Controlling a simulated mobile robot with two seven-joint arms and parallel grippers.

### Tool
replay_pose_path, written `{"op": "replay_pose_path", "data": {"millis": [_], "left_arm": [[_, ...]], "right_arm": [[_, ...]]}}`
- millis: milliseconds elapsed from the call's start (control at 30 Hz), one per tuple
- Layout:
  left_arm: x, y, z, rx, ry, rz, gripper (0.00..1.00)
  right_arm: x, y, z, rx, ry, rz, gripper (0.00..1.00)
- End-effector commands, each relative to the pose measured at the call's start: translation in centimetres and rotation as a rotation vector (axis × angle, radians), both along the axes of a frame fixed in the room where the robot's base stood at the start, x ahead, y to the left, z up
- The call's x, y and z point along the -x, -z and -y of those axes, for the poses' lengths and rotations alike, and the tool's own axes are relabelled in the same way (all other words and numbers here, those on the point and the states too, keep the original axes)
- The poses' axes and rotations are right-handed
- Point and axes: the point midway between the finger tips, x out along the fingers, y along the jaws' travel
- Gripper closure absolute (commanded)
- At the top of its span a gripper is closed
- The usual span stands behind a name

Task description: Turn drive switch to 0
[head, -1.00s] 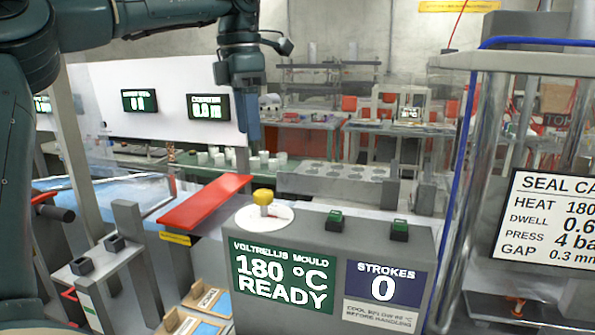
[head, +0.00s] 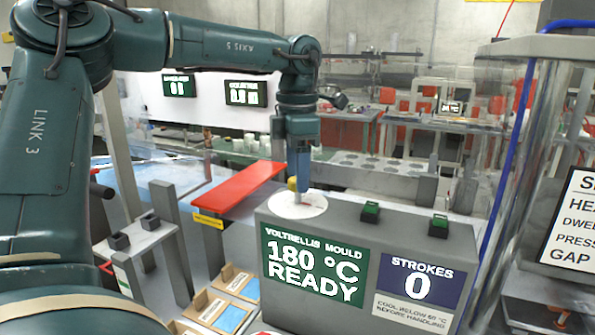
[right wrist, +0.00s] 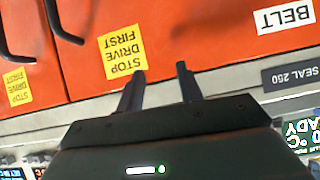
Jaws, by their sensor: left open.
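The drive switch appears to be the yellow knob (head: 292,184) on a round white dial (head: 298,206), on top of the grey mould console. Its markings are too small to read. My left gripper (head: 300,193) points down over the dial, its fingers at the knob and partly hiding it. It is open; I cannot tell whether the fingers touch the knob. My right gripper (right wrist: 157,80) shows in the right wrist view, its two fingers apart with nothing between them, in front of an orange panel (right wrist: 200,35) with upside-down yellow "STOP DRIVE FIRST" labels (right wrist: 122,50).
Two green buttons (head: 370,211) (head: 438,225) stand on the console (head: 340,215) right of the dial. A red bar (head: 238,186) slopes just left of it. A clear-walled seal machine stands at right. Dark handles (right wrist: 62,20) stick out from the orange panel.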

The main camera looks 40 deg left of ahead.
Motion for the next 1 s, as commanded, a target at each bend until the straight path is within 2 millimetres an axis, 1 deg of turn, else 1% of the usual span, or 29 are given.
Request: {"op": "replay_pose_path", "data": {"millis": [100,333,367,867,900,1000], "left_arm": [[0.01,0.49,0.0,-0.001,0.001,-0.001,0.45],[0.01,0.53,-0.01,0.0,0.0,0.0,0.45],[0.01,0.52,-0.01,0.0,0.0,0.0,0.46],[0.01,0.47,0.01,0.0,0.0,0.0,0.87],[0.01,0.47,0.01,0.0,0.0,0.0,0.89],[0.01,0.46,0.01,0.0,-0.002,0.0,0.89]], "right_arm": [[-0.09,0.02,0.04,0.002,0.0,0.002,0.64],[-0.12,0.12,0.11,0.003,0.001,0.0,0.64],[-0.11,0.13,0.12,0.003,0.001,0.0,0.64],[-0.08,0.2,0.19,0.005,0.001,-0.002,0.64],[-0.07,0.21,0.19,0.005,0.001,-0.002,0.64],[-0.03,0.24,0.2,0.005,0.001,-0.004,0.64]]}}
